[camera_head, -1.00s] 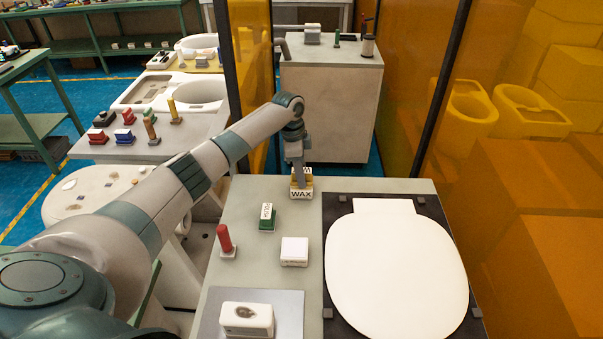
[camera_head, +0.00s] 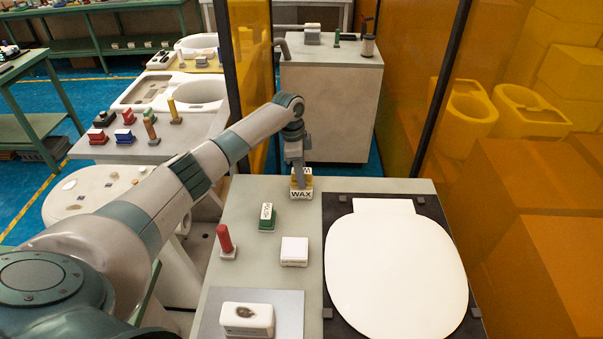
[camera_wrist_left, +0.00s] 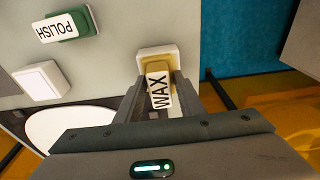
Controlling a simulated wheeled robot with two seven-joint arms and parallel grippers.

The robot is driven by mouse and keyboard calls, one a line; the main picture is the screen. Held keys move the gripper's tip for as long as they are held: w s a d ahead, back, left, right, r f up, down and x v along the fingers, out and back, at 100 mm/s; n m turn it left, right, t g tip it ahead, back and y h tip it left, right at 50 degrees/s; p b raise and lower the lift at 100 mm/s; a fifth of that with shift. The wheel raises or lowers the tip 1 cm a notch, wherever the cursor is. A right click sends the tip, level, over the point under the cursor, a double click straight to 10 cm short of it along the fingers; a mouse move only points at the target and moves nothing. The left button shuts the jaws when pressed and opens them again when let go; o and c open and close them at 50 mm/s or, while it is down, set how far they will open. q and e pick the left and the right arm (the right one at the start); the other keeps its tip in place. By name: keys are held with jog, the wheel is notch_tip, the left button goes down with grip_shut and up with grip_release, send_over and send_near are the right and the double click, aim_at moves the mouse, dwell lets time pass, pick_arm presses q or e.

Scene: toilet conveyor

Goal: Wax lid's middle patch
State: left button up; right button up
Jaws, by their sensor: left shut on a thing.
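My left gripper (camera_head: 299,172) is at the far edge of the bench and is shut on the wax block (camera_head: 302,193), a yellow block with a white WAX label. The block also shows between the fingers in the left wrist view (camera_wrist_left: 158,88), at a pale square base (camera_wrist_left: 157,52). I cannot tell whether it is clear of that base. The white toilet lid (camera_head: 396,270) lies flat on a black mat (camera_head: 337,206) to the right of the gripper. No patch is distinguishable on the lid. My right gripper does not show.
A green POLISH block (camera_head: 267,218), a red-handled tool (camera_head: 225,240) and a white block (camera_head: 294,251) stand left of the lid. Amber panels (camera_head: 410,80) border the bench.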

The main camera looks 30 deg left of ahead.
aim_at(305, 170)
pick_arm(q)
jog(key=shift+r+p, duration=3.05)
jog(key=shift+r, duration=0.45)
jog(key=shift+w, duration=0.1)
jog(key=shift+w+d+r+b, duration=0.15)
jog(key=shift+d+r+b, duration=0.25)
jog(key=shift+d, duration=0.15)
jog(key=s+d+r+n+b, duration=0.3)
jog(key=d+r+n+b, duration=0.3)
jog(key=d, duration=0.5)
jog(key=s+d+f+n+t+y+b, duration=0.1)
jog(key=s+d+n+b, duration=0.4)
jog(key=s, duration=0.9)
jog(key=shift+d+f+n, duration=0.15)
jog(key=shift+d+n, duration=0.45)
jog(key=shift+d, duration=0.7)
